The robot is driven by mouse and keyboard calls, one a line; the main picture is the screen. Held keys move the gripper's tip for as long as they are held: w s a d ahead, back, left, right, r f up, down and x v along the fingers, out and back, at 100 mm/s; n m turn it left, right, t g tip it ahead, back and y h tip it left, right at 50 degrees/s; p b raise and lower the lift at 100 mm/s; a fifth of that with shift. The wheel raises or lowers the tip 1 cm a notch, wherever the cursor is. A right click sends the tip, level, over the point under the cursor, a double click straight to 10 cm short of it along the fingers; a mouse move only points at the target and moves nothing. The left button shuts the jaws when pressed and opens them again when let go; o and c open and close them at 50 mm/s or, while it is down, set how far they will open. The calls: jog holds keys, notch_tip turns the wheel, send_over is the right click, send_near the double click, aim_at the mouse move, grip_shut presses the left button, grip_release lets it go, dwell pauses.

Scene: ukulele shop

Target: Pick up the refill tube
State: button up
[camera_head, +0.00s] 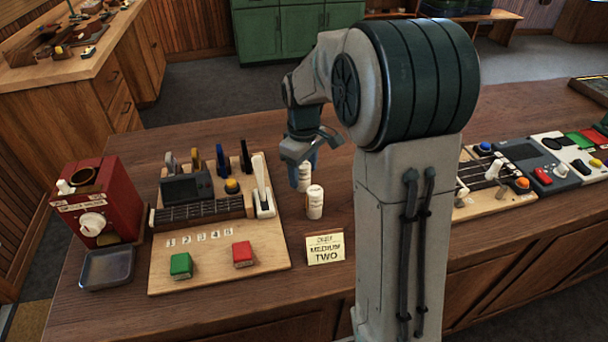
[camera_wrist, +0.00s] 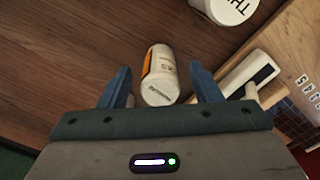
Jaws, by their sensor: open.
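Two white tubes stand on the wooden counter, close together. One refill tube (camera_wrist: 160,78), with an orange band and dark lettering, lies between my gripper's (camera_wrist: 159,70) two blue fingers in the wrist view. The fingers are open, one on each side, with gaps visible. In the head view my gripper (camera_head: 299,172) is low over the counter, partly hiding this tube (camera_head: 306,178). The other white tube (camera_head: 314,203) stands nearer the front; it also shows at the top of the wrist view (camera_wrist: 228,8), with part of a dark word on it.
A wooden board (camera_head: 212,262) with red and green blocks, a white upright handle (camera_head: 262,188) and several tools stands left of the tubes. A card (camera_head: 324,248) reading "MEDIUM TWO" stands in front. A red machine (camera_head: 98,200) is at far left. Counter behind the tubes is clear.

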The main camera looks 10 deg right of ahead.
jog(key=c, duration=1.1)
